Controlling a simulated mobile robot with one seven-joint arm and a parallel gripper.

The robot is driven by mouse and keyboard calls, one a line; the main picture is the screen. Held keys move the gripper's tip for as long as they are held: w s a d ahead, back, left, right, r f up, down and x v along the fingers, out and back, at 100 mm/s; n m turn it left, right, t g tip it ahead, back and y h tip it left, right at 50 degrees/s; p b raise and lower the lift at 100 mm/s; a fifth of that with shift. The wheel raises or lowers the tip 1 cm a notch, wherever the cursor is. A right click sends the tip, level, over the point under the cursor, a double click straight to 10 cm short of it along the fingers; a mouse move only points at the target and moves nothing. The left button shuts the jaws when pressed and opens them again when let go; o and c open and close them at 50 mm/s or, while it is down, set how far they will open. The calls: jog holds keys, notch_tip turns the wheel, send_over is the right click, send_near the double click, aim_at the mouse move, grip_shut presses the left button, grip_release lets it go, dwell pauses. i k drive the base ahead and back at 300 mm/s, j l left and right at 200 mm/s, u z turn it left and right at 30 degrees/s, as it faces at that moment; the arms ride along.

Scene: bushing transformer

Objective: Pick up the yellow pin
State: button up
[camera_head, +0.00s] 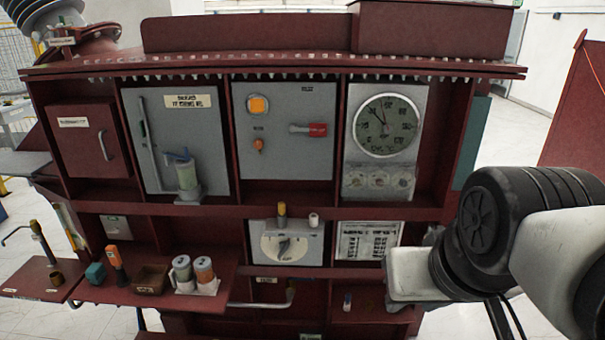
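The yellow pin (282,209) stands upright on the top edge of a grey box with a dial (286,243), in the middle of the dark red cabinet. A shorter pale pin (314,219) with a reddish base stands just to its right on the same box. My arm comes in from the right, with a large black joint and white links. It is well to the right of the yellow pin and apart from it. No gripper fingers can be made out.
A lower left shelf (128,290) holds an orange-topped tool (117,264), a teal block (96,273), a brown box (151,279) and two cups. A small red, white and blue item (347,301) stands in the lower right bay. A handle (264,303) juts out below the dial box.

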aim_at(281, 205)
jog(key=i+j+z, duration=0.1)
jog(key=j, duration=0.4)
jog(key=i+j+z, duration=0.1)
jog(key=j, duration=0.4)
jog(key=i+j+z, duration=0.1)
jog(key=j, duration=0.4)
jog(key=i+j+z, duration=0.1)
jog(key=j, duration=0.4)
